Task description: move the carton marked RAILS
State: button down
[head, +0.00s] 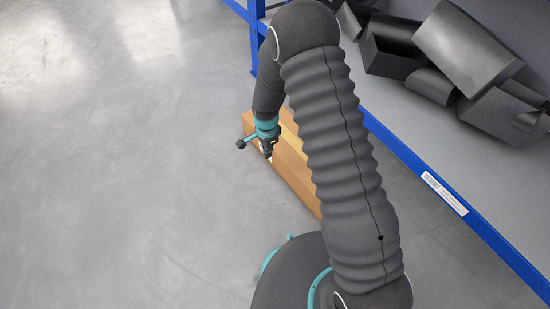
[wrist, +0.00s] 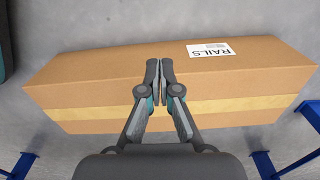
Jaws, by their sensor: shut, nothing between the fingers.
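The carton marked RAILS (wrist: 95,70) is a long brown box with a yellowish tape strip, and its white label (wrist: 210,50) reads RAILS. It lies on the grey floor, and in the head view the carton (head: 293,175) is partly hidden behind my arm. My gripper (wrist: 160,64) is shut and empty, with its fingertips over the carton near the label. Whether the fingertips touch the carton I cannot tell. In the head view my gripper (head: 267,153) is at the carton's left side.
A blue-framed shelf (head: 490,238) with a barcode label runs along the right, close beside the carton. Several dark boxes (head: 470,45) lie on it. Blue shelf posts (wrist: 305,110) show at the lower edge of the wrist view. The floor (head: 120,180) on the left is clear.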

aim_at(288, 160)
jog(key=w+d+f+b, duration=0.1)
jog(key=w+d+f, duration=0.1)
jog(key=f, duration=0.7)
jog(key=shift+d+f, duration=0.4)
jog(key=shift+d, duration=0.3)
jog(key=shift+w, duration=0.2)
